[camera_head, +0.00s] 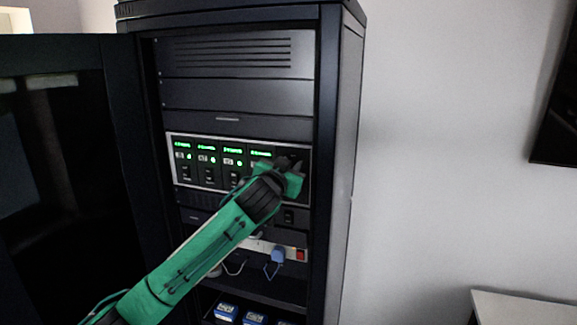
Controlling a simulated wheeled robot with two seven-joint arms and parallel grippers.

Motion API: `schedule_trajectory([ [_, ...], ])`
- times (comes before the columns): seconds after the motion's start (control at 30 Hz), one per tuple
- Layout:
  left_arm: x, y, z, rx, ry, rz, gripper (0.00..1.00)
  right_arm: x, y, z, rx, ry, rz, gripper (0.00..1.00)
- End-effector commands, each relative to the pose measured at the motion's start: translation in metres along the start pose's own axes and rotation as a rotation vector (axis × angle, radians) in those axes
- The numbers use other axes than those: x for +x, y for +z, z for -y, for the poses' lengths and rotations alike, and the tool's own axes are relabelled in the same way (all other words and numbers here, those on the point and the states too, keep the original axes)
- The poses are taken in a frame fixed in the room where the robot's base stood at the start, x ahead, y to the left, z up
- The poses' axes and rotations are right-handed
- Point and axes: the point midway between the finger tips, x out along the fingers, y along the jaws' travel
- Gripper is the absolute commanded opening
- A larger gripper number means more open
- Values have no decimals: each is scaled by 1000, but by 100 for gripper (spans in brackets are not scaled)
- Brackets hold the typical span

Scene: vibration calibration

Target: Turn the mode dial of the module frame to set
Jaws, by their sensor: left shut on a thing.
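The module frame (237,139) is a silver-edged panel set in the middle of a black rack. It holds several dark modules with green lit displays, such as the one at its left (183,146). My left gripper (289,166) is at the right end of the frame, with its green arm reaching up from the lower left. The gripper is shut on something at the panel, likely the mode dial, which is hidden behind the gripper. The dial's position cannot be read. My right gripper is not in view.
The black rack (340,120) stands with its dark door (70,60) open at the left. Below the frame are a power strip with a red switch (300,255), a blue plug (278,254) and cables. Blue boxes (227,312) sit lower. A pale table (525,308) is at the right.

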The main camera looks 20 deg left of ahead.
Motion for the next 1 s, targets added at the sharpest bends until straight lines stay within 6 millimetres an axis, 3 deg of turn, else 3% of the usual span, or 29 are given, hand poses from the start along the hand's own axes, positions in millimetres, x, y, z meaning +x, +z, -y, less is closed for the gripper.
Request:
schedule_trajectory([
  [0.6,0,0,-7,559,0,-1,2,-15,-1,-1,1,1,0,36],
  [1.0,0,3,-9,761,-1,-1,2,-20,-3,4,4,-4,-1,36],
])
